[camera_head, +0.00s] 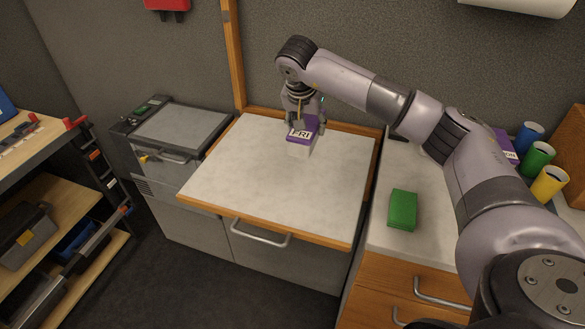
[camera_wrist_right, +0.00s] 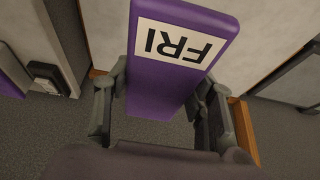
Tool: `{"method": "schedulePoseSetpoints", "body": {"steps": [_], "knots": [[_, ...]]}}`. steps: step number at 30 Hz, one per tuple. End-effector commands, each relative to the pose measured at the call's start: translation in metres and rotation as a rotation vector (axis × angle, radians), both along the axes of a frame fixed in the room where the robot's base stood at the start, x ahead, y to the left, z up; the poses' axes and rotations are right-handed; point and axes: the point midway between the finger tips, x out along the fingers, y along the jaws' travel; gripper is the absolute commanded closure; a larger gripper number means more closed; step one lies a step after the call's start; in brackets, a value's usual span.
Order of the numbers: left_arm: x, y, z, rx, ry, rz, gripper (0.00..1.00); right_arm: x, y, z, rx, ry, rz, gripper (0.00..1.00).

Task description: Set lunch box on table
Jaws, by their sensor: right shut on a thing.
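The purple box labelled "FRI" (camera_head: 302,137), which I take as the lunch box, is over the back right part of the white-topped table (camera_head: 235,170) with its wooden rim. My right gripper (camera_head: 305,123) reaches down from above and is shut on it. In the right wrist view the box (camera_wrist_right: 170,85) sits between the two fingers (camera_wrist_right: 158,110), its white label facing the camera. I cannot tell whether its underside touches the tabletop. My left gripper is not in view.
The rest of the tabletop is clear. A green box (camera_head: 403,210) lies on the counter to the right. Blue, green (camera_head: 537,159) and yellow cups and another purple labelled item (camera_head: 506,147) stand farther right. A grey appliance (camera_head: 180,128) adjoins the table's left side.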

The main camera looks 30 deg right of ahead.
Motion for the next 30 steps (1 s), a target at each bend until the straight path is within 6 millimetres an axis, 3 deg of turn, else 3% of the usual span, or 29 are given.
{"method": "schedulePoseSetpoints", "body": {"steps": [6,12,20,27,30], "knots": [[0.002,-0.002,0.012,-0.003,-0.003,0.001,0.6,-0.001,0.001,-0.058,0.001,0.005,0.001,0.89],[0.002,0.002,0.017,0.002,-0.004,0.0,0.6,-0.001,0.001,-0.098,0.001,0.002,0.002,0.89],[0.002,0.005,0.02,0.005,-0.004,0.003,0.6,0.0,0.001,-0.117,0.001,-0.001,0.002,0.89],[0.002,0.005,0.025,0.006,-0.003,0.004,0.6,0.0,0.001,-0.15,0.001,0.0,0.001,0.89],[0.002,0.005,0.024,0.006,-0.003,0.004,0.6,0.001,0.0,-0.153,0.0,-0.003,0.001,0.89]]}}
